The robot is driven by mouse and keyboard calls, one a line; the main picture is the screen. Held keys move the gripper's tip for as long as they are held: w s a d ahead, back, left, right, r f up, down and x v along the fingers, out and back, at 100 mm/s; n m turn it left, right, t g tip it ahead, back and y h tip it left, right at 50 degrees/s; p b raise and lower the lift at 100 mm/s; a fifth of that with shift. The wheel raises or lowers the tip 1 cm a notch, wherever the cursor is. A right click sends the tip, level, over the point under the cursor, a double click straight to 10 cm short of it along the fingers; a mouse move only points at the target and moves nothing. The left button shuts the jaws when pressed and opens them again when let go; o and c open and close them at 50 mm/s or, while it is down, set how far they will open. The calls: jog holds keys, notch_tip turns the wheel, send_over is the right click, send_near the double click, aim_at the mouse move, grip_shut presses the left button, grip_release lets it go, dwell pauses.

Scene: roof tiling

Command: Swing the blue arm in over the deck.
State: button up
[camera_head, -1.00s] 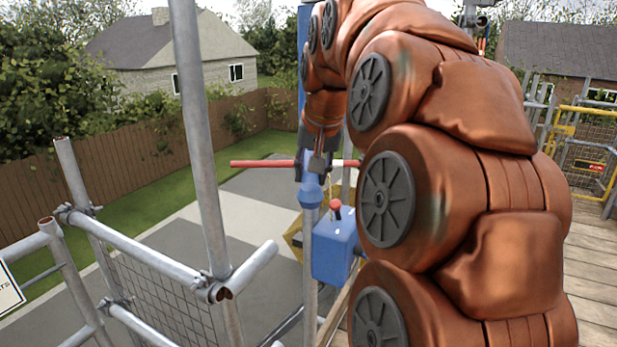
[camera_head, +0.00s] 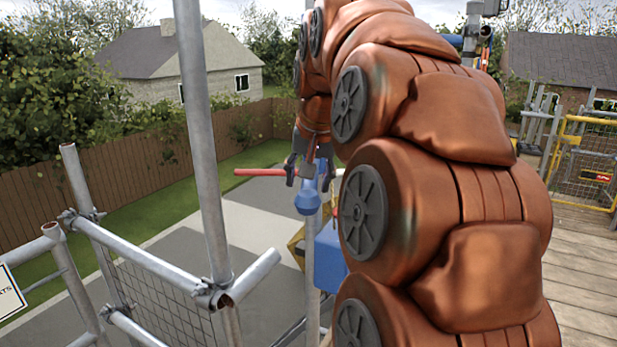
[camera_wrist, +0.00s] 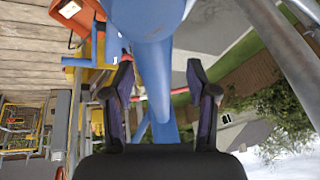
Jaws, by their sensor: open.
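My gripper (camera_head: 308,172) is open, with its fingers pointing down beside a red bar (camera_head: 260,172) at the top of a blue-collared post. In the wrist view, my gripper (camera_wrist: 158,64) has one finger on each side of a blue tube (camera_wrist: 153,80), with gaps showing between fingers and tube. A wide blue rounded part (camera_wrist: 147,18) fills the top middle of that view. In the head view, a short piece of blue tube (camera_head: 453,41) shows behind my arm, at the upper right. I cannot tell how these blue parts join; my arm hides much of them.
Grey scaffold tubes (camera_head: 205,150) and a mesh guard (camera_head: 165,300) stand at the left. A blue box (camera_head: 328,258) is partly hidden by my arm. The plank deck (camera_head: 580,260) lies at the right, with a yellow gate (camera_head: 585,160) beyond it.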

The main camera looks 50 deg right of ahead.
jog(key=shift+v, duration=3.75)
